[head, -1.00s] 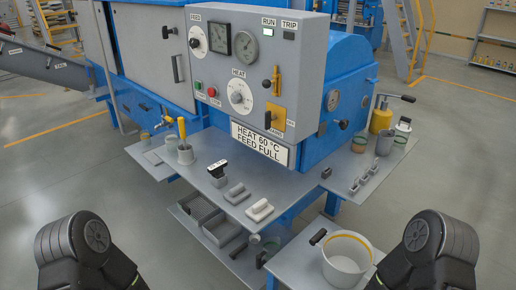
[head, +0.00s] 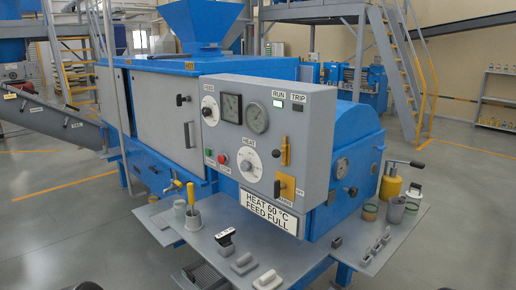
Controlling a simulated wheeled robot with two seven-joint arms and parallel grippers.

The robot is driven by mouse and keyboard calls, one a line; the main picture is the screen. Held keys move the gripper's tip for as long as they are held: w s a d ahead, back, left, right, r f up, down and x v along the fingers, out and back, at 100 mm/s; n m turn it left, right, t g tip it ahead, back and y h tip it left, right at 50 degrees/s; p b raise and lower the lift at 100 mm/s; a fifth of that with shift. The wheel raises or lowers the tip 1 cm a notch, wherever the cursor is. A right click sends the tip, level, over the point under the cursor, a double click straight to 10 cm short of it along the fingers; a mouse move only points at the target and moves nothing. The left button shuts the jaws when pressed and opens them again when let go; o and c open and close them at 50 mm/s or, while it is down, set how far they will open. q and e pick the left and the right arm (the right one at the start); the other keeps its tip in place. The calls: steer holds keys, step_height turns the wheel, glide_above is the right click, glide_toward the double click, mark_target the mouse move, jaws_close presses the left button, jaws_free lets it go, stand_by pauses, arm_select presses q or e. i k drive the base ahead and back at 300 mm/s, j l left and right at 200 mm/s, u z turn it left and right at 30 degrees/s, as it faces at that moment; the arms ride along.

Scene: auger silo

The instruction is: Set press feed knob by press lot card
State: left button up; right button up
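The feed knob (head: 209,111) is a round white dial under the FEED label, at the upper left of the grey control panel (head: 308,146). Its pointer setting is too small to read. The lot card (head: 268,213) hangs below the panel and reads "HEAT 60 °C FEED FULL". The HEAT dial (head: 250,166) sits lower on the panel. The RUN lamp is lit pale; the TRIP window is dark. Neither gripper shows in the head view; only small dark parts of my arms show at the bottom edge.
A grey shelf (head: 205,243) juts out below the panel, holding a cup with a yellow-handled tool (head: 192,215) and several small blocks. A yellow pump can (head: 390,187) stands on the right-hand shelf. Open floor lies at the right front.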

mark_target(205, 112)
steer(key=i+j+z, duration=0.1)
steer(key=j+z, duration=0.15)
steer(key=z, duration=0.15)
steer(key=j+z, duration=0.2)
steer(key=z, duration=0.2)
steer(key=j+z, duration=0.5)
steer(key=j, duration=0.55)
steer(key=k+j+z, duration=0.15)
steer(key=j, duration=0.55)
steer(key=j+z, duration=0.1)
steer(key=j, duration=0.55)
